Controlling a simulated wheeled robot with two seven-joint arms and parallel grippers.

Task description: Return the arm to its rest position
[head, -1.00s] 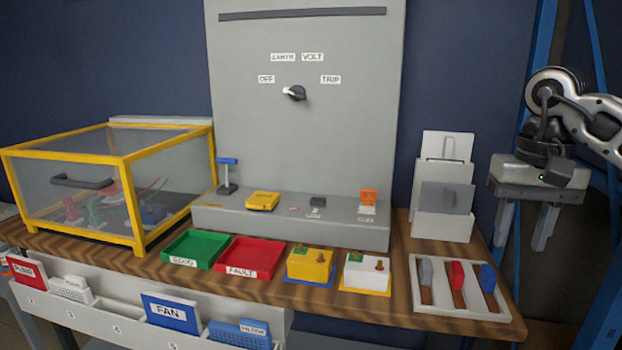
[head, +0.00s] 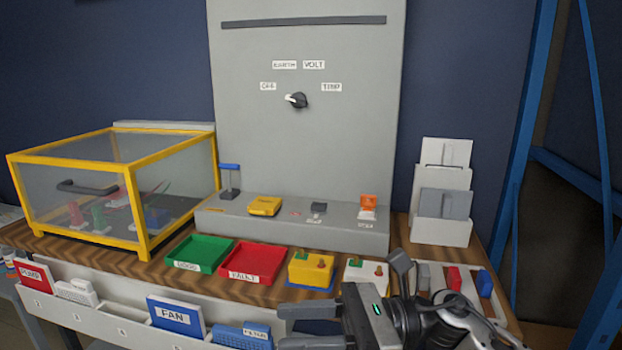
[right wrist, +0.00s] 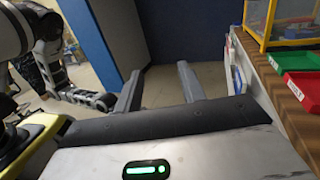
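My right gripper (head: 312,325) is low at the front of the bench in the head view, pointing left, in front of the white box (head: 365,272) and the tray of coloured blocks. Its two fingers are spread with nothing between them. In the right wrist view the open fingers (right wrist: 158,92) point at the floor and blue wall beside the bench's front edge. My left gripper is outside the head view. What seems to be part of my other arm (right wrist: 75,92) shows at the left of the right wrist view.
The wooden bench (head: 120,262) carries a yellow-framed clear case (head: 90,190), a green tray (head: 200,254), a red tray (head: 252,263), a yellow box (head: 310,268) and a grey panel (head: 300,150) with a knob. The front rack holds a FAN card (head: 175,315). A blue frame (head: 520,150) stands at right.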

